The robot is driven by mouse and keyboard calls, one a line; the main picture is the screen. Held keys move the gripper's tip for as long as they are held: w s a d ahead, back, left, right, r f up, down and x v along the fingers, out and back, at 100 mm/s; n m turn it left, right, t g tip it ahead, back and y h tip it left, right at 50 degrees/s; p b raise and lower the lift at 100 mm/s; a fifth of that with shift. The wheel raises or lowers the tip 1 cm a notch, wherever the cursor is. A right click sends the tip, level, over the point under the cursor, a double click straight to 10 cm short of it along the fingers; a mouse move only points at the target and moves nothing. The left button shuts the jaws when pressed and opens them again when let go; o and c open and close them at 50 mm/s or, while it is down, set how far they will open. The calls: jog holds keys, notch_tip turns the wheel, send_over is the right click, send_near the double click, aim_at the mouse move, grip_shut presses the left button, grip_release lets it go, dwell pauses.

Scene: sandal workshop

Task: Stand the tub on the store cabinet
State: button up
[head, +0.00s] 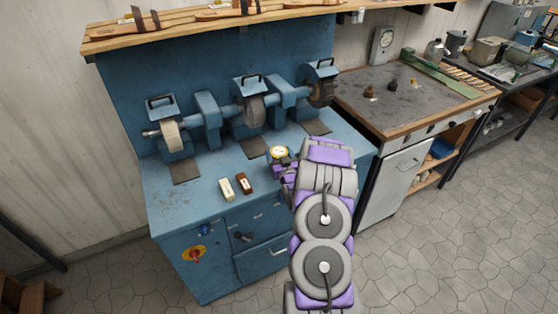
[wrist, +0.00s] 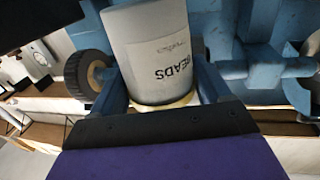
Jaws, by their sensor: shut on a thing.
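The tub (wrist: 155,50) is a pale grey-white cylinder with dark lettering ending in "READS" and a cream end, large in the wrist view. My gripper (wrist: 160,88) is shut on it, with one blue finger on each side. In the head view my gripper (head: 283,170) is over the front right of the blue grinder cabinet (head: 185,207). A small round yellow-rimmed top (head: 279,152) shows at its tip and seems to be the tub. My arm hides part of the cabinet front. No cabinet is clearly marked as the store cabinet.
Grinding wheels (head: 254,110) line the back of the blue top. A cream block (head: 227,187) and a brown block (head: 244,183) lie near its front edge. A wooden shelf (head: 200,25) hangs above. A bench (head: 400,120) with a pale cabinet door stands right. Floor (head: 430,240) is clear.

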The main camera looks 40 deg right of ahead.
jog(key=f, duration=0.2)
jog(key=shift+d+f+b, duration=0.25)
jog(key=shift+f+b, duration=0.05)
jog(key=shift+a+r, duration=0.15)
jog(key=o, duration=1.1)
jog(key=shift+a, duration=0.2)
jog(key=shift+o, duration=0.3)
jog(key=shift+d, duration=0.1)
